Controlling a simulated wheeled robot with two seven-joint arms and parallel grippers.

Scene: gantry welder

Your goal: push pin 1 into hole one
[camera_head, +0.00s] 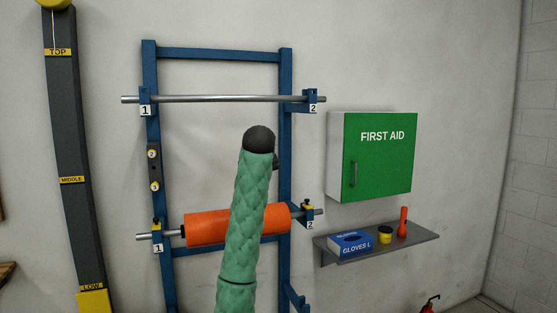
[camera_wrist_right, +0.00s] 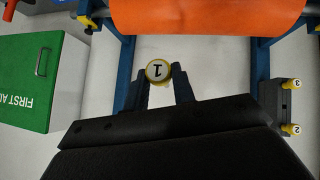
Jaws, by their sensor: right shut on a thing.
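Pin 1 (camera_wrist_right: 158,71), with a round yellow-rimmed white head marked 1, is between the dark fingers of my right gripper (camera_wrist_right: 162,80) in the right wrist view. The gripper is shut on it, in the air in front of the rack. The pin's shaft is mostly hidden behind its head. No hole can be made out. My left gripper is not in view.
An orange roll (camera_head: 205,228) hangs on the lower bar; a bare bar (camera_head: 220,99) lies above. Pins 2 and 3 sit in a dark holder (camera_head: 153,170) on the left upright. A green first aid cabinet (camera_head: 380,155) and a grey shelf (camera_head: 400,244) are on the right.

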